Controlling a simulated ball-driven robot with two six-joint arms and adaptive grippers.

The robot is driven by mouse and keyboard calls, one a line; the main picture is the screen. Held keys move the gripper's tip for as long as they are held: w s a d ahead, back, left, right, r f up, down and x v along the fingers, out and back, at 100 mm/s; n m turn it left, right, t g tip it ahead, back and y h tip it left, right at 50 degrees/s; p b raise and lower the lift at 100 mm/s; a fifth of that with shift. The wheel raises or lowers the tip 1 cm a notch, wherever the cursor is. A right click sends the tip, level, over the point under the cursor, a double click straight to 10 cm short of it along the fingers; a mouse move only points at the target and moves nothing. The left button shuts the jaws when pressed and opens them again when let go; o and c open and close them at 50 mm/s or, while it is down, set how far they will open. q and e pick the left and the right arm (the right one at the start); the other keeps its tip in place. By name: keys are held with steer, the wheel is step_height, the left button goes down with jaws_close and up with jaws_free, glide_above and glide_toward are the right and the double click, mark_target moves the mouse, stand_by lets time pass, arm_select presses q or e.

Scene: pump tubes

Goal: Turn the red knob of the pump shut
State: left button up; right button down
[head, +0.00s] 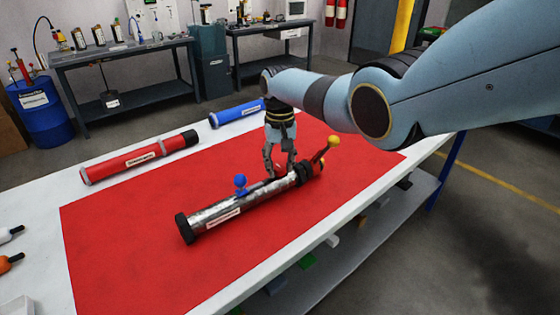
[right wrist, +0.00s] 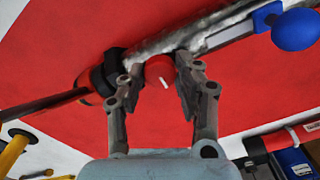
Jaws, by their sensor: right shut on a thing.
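The silver pump tube (head: 225,207) with black end collars lies on the red mat. It shows in the right wrist view (right wrist: 215,28) too. In the right wrist view, the red knob (right wrist: 157,67) with a white mark sits on the pump's side, between my right fingers. My right gripper (head: 280,173) is shut on this knob; its fingers (right wrist: 157,80) flank it. In the head view the knob is mostly hidden by the fingers. A blue knob (head: 240,181) stands on the pump, also in the right wrist view (right wrist: 297,29). My left gripper is not in view.
A red tube (head: 135,160) and a blue tube (head: 236,114) lie at the table's far side. The front of the red mat (head: 130,255) is clear.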

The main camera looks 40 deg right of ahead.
mark_target(280, 167)
steer(key=n, duration=0.5)
steer(key=shift+n+p, duration=0.3)
steer(key=shift+p, duration=0.05)
steer(key=n, duration=0.6)
steer(key=shift+n, duration=0.3)
steer(key=c, duration=0.9)
jaws_free()
steer(key=shift+c, duration=0.2)
steer(key=shift+r, duration=0.1)
step_height(280, 167, up, 12)
